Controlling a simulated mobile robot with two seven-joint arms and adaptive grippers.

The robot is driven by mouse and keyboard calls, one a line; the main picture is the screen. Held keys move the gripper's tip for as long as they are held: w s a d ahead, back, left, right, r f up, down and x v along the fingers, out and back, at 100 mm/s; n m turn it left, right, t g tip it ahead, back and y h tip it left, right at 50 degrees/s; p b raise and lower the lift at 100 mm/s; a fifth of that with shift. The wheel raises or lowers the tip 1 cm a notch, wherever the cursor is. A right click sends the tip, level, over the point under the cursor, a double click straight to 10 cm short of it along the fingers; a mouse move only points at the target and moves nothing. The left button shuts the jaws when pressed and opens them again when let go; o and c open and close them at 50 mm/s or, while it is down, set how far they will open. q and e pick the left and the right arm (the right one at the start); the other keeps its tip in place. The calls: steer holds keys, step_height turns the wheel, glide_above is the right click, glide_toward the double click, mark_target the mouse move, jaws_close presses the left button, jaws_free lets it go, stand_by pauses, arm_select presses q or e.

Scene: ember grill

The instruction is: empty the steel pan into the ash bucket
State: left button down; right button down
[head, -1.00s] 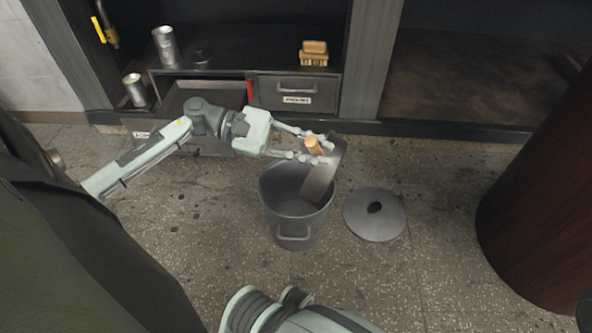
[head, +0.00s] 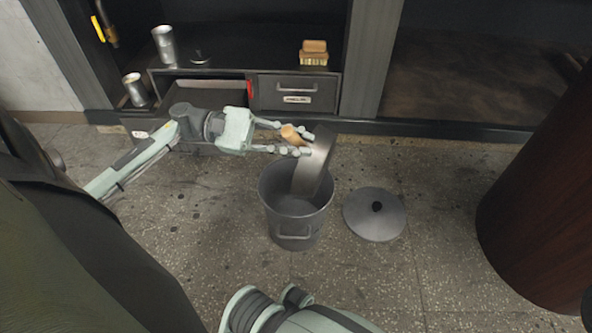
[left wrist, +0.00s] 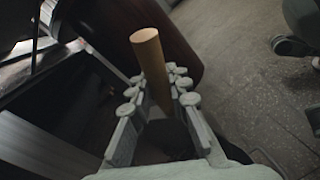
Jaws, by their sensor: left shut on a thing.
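The steel pan (head: 314,169) is a flat grey pan with a short wooden handle (head: 291,134). My left gripper (head: 304,142) is shut on that handle, which also stands between the fingers in the left wrist view (left wrist: 149,58). The pan is tilted steeply, its lower end inside the mouth of the ash bucket (head: 295,226). The bucket is grey, open and upright on the floor. I cannot make out any ash on the pan or in the bucket. My right gripper is not in view.
A round lid (head: 373,222) lies on the floor right of the bucket. Behind stand an open drawer (head: 170,87), a closed drawer (head: 297,104), a brush (head: 314,54) and metal canisters (head: 165,45). A large brown rounded body (head: 540,200) stands at right.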

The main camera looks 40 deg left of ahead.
arm_select(q)
steer(key=shift+s+a+r+t+h, duration=0.15)
steer(key=shift+a+h, duration=0.15)
steer(key=shift+a, duration=0.25)
steer(key=shift+s+a+r+t+h, duration=0.15)
steer(key=shift+a+h, duration=0.15)
steer(key=shift+a, duration=0.25)
steer(key=shift+s+a+f+h, duration=0.1)
steer(key=shift+a+h, duration=0.05)
steer(key=shift+a, duration=0.3)
steer(key=shift+s+a+f+h, duration=0.1)
steer(key=shift+a+h, duration=0.05)
steer(key=shift+a, duration=0.25)
steer(key=shift+a+n, duration=0.3)
steer(key=shift+a+h, duration=0.25)
steer(key=shift+h, duration=0.05)
steer(key=shift+s+a+f+t+h, duration=0.2)
steer(key=shift+a+h, duration=0.1)
steer(key=shift+a, duration=0.25)
steer(key=shift+s+a+f+t+h, duration=0.1)
steer(key=shift+a+t+h, duration=0.15)
steer(key=shift+a, duration=0.35)
steer(key=shift+s+a+f+t+h, duration=0.15)
steer(key=shift+a+h, duration=0.2)
steer(key=shift+a, duration=0.2)
steer(key=shift+a+f, duration=0.1)
steer(key=shift+a, duration=0.2)
steer(key=shift+n, duration=0.3)
